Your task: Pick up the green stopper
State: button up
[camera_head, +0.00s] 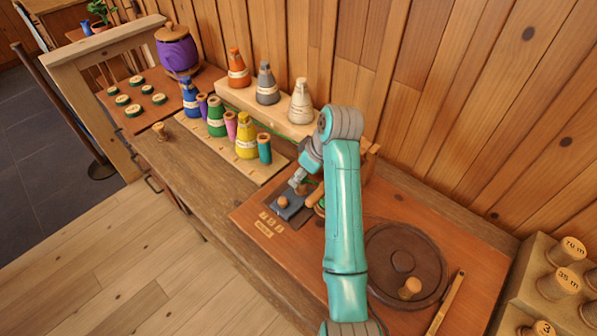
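I cannot tell for sure which thing is the green stopper. A green cone (215,119) with a pale label stands upright in the row on the wooden board. Several dark green-rimmed discs (133,110) lie on the brown board at the left. A small piece with a green edge (320,209) shows partly behind my teal arm. My gripper (297,184) seems to be the small grey end beside the arm, over a dark plate (297,209) with a round wooden knob (283,202). Its fingers are too small and hidden to read.
Blue and yellow cones (246,138) and small spools crowd the board (190,135). Orange, grey and white cones stand on a raised pale shelf (285,123) behind. A purple jar (177,52) is back left. A dark round disc (430,262) lies right of my arm. The wooden wall bounds the back.

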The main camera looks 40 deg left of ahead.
jog(key=c, duration=0.9)
jog(key=shift+o, duration=0.2)
